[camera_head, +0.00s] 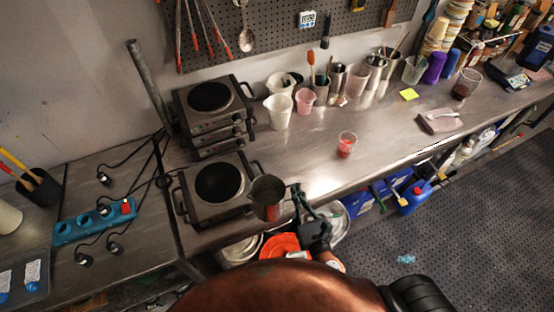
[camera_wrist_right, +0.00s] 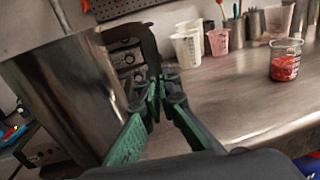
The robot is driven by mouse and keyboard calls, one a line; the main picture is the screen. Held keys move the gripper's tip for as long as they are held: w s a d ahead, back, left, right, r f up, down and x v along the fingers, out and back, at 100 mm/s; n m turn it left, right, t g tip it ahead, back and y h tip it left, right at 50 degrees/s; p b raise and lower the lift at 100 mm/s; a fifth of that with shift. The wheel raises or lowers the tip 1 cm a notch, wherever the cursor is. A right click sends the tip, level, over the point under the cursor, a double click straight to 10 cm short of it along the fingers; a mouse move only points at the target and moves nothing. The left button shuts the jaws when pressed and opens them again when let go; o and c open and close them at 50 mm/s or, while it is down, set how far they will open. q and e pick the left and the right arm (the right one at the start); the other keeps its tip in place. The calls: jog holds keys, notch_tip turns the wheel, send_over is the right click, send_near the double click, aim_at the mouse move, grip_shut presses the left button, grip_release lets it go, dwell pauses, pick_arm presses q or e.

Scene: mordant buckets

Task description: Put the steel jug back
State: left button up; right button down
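The steel jug (camera_head: 268,192) is at the front right corner of the lower hot plate (camera_head: 220,183), near the counter's front edge. I cannot tell whether it rests on anything. In the right wrist view the jug (camera_wrist_right: 72,92) fills the left side, with its dark curved handle (camera_wrist_right: 148,38) toward my fingers. My right gripper (camera_head: 298,190) is on the handle side of the jug. Its green-padded fingers (camera_wrist_right: 157,100) close together around the lower handle, which they partly hide. My left gripper is not in view.
Stacked hot plates (camera_head: 209,97) stand behind. A glass beaker with red liquid (camera_head: 346,146) stands on the counter to the right. Plastic beakers (camera_head: 279,111) and steel cups line the back. A blue power strip (camera_head: 93,221) lies left. The steel counter (camera_head: 385,125) has clear room mid-right.

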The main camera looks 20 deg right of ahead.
jog(key=w+d+r+m+h, duration=0.3)
jog(key=w+d+h, duration=0.25)
jog(key=d, duration=0.35)
jog(key=shift+g+y, duration=0.35)
jog(key=shift+g, duration=0.05)
jog(key=shift+w+d+f+b, duration=0.65)
jog(key=shift+w+d+f, duration=0.95)
jog(key=shift+w, duration=0.3)
jog(key=shift+w+d+f+b, duration=0.6)
jog(key=shift+w+d+f, duration=0.95)
jog(key=shift+w, duration=0.4)
jog(key=shift+w+d+f+b, duration=0.65)
jog(key=shift+w+d+f, duration=0.7)
jog(key=shift+w+f, duration=0.5)
jog(key=shift+w+f+b, duration=0.1)
jog(key=shift+f+b, duration=0.85)
jog(key=shift+f, duration=0.5)
jog(key=shift+f, duration=0.1)
jog(key=c, duration=2.7)
grip_release()
jog(key=shift+f, duration=0.2)
jog(key=o, duration=0.5)
jog(key=shift+o, duration=0.2)
jog(key=shift+r, duration=0.15)
